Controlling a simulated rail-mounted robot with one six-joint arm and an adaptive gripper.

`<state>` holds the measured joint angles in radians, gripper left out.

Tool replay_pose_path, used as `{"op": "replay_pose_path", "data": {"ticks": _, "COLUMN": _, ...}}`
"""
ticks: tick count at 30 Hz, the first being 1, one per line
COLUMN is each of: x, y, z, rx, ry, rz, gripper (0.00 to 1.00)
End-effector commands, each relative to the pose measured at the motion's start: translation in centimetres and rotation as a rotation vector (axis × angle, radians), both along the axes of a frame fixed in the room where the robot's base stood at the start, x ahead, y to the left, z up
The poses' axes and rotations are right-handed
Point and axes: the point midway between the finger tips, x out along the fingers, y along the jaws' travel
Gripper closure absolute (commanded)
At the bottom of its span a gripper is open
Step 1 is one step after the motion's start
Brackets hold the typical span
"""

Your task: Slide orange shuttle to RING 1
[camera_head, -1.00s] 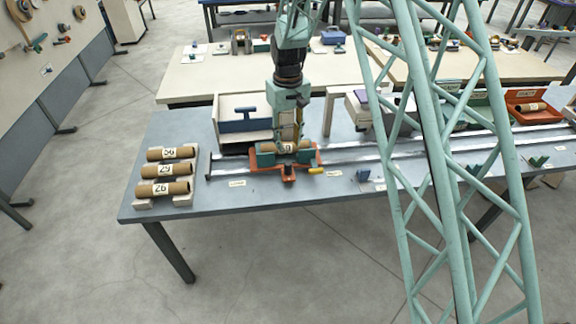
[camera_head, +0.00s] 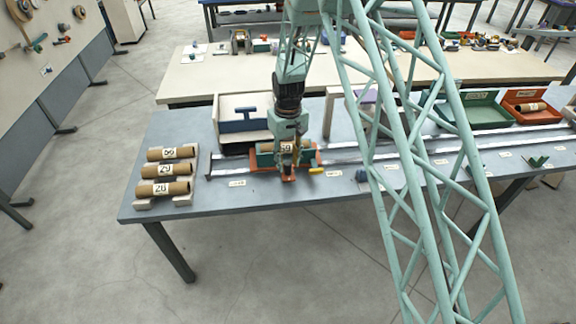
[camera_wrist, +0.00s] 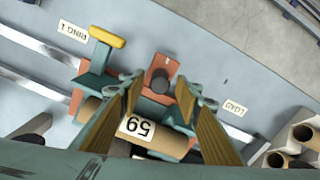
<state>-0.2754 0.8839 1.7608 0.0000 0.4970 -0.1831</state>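The orange shuttle (camera_head: 262,166) sits on the rails at the left part of the bench, by the LOAD label (camera_head: 237,183). It carries a brown tube marked 59 (camera_wrist: 140,127). An orange front tab with a dark round knob (camera_wrist: 160,80) sticks out of the shuttle. My gripper (camera_wrist: 160,92) is open, with one finger on each side of this tab in the wrist view. A gap shows between fingers and tab; contact cannot be made out. In the head view my gripper (camera_head: 289,176) is at the shuttle's front, hiding the tab. The RING 1 label (camera_head: 334,173) is to the right.
Several numbered tubes (camera_head: 166,170) rest on a rack at the bench's left end. A yellow handle (camera_wrist: 107,37) is beside the shuttle on the RING 1 side. The rails (camera_head: 345,154) run right, clear just beyond the shuttle. Green (camera_head: 480,110) and orange (camera_head: 530,108) bins stand further right.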

Motion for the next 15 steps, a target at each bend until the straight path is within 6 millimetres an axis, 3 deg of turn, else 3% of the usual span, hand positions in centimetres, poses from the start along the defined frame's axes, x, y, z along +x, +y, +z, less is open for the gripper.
{"op": "replay_pose_path", "data": {"ticks": 6, "x": 0.0, "y": 0.0, "z": -1.4, "rx": 0.000, "ry": 0.001, "rz": 0.000, "gripper": 0.69}}
{"op": "replay_pose_path", "data": {"ticks": 15, "x": 0.0, "y": 0.0, "z": -2.0, "rx": 0.000, "ry": 0.000, "rz": 0.000, "gripper": 0.69}}
